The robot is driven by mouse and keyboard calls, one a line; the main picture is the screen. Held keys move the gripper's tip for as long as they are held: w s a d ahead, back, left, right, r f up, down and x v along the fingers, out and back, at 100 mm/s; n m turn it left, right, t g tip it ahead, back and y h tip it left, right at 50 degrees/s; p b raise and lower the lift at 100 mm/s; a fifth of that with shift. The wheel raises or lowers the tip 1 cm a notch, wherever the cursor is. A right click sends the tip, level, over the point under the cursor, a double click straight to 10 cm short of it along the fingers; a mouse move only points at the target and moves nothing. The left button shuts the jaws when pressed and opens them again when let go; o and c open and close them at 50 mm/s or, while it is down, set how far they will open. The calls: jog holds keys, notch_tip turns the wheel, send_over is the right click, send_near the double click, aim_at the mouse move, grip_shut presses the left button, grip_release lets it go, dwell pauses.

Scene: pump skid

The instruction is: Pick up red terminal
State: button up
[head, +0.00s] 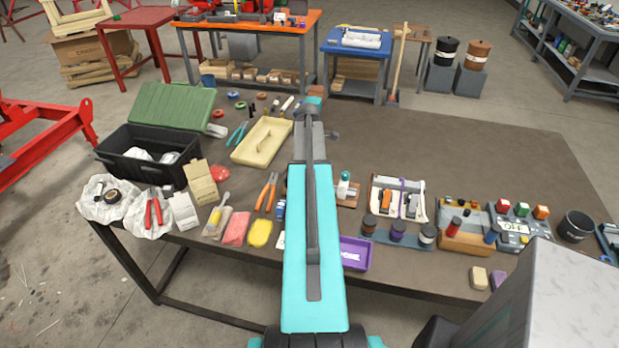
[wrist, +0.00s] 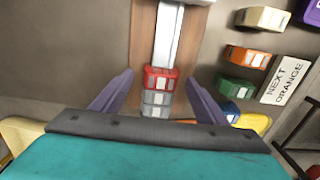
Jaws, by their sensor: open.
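In the wrist view the red terminal (wrist: 160,77) sits at the end of a short row of grey terminals (wrist: 157,104), touching them. A pale metal rail (wrist: 168,35) runs on from the red terminal along a brown wooden board (wrist: 143,35). My gripper (wrist: 160,76) is open, with one purple-grey finger on each side of the red terminal. I cannot tell whether the fingers touch it. In the head view I cannot make out the red terminal, and my own teal arm covers that middle part of the table.
To the right in the wrist view lie loose orange (wrist: 247,57), green (wrist: 236,86), blue (wrist: 230,110) and cream (wrist: 262,18) terminals beside a "NEXT ORANGE" sign (wrist: 287,80). The crowded table (head: 480,135) is clear at its back right.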

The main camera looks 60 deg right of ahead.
jog(key=shift+f, duration=0.35)
dwell(0.3)
jog(key=c, duration=1.1)
jog(key=shift+c, duration=0.2)
jog(key=shift+r, duration=0.2)
jog(key=shift+w+d+r+p, duration=0.1)
jog(key=shift+d+r+p, duration=0.05)
jog(key=shift+r+p, duration=0.4)
jog(key=shift+c, duration=0.9)
notch_tip(320, 180, up, 8)
jog(key=p, duration=0.4)
jog(key=shift+r, duration=0.25)
grip_shut()
